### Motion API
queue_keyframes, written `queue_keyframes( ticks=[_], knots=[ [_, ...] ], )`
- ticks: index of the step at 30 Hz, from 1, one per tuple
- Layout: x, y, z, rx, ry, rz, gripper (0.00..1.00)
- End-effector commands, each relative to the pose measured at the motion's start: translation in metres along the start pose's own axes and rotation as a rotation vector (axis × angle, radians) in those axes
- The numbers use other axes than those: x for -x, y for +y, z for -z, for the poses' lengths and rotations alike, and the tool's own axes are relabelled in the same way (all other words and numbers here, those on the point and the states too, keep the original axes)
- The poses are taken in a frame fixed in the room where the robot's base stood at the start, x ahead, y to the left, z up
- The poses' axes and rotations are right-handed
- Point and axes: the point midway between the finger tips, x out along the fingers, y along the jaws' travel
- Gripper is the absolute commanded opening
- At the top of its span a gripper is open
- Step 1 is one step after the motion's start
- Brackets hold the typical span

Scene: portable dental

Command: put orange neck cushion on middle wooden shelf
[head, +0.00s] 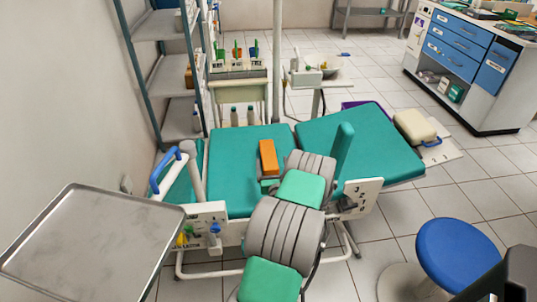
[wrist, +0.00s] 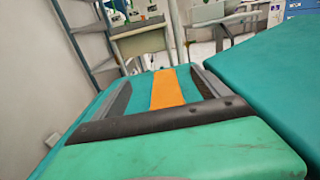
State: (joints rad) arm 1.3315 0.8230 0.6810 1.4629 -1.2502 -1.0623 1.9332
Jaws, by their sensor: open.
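The orange neck cushion (head: 268,157) lies on the teal seat of the dental chair (head: 235,180). In the wrist view the orange cushion (wrist: 167,88) shows as a long strip between my gripper's two dark fingers. My gripper (wrist: 162,80) is open, with a finger on each side of the cushion and gaps between; I cannot tell its height above the seat. In the head view my arm hides most of the gripper. A grey rack (head: 170,82) with several shelves stands at the back left; none looks clearly wooden.
A metal tray (head: 90,245) stands at front left, and a blue stool (head: 457,255) at front right. Behind the chair are a bottle cart (head: 238,90) and a dental unit (head: 305,75). A blue-drawer cabinet (head: 470,65) is at right. Open tiled floor lies right of the chair.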

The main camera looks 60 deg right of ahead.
Motion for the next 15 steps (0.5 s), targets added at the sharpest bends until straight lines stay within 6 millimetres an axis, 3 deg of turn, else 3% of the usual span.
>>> queue_keyframes(
  ticks=[1,7,8,15],
  knots=[
    [0.001,0.0,0.022,-0.004,0.004,0.0,0.85],
    [0.001,0.0,0.065,-0.003,0.002,0.0,0.85],
    [-0.007,0.001,0.058,0.002,-0.003,-0.002,0.85],
    [-0.038,0.002,0.058,0.002,0.0,-0.004,0.85]
  ],
)
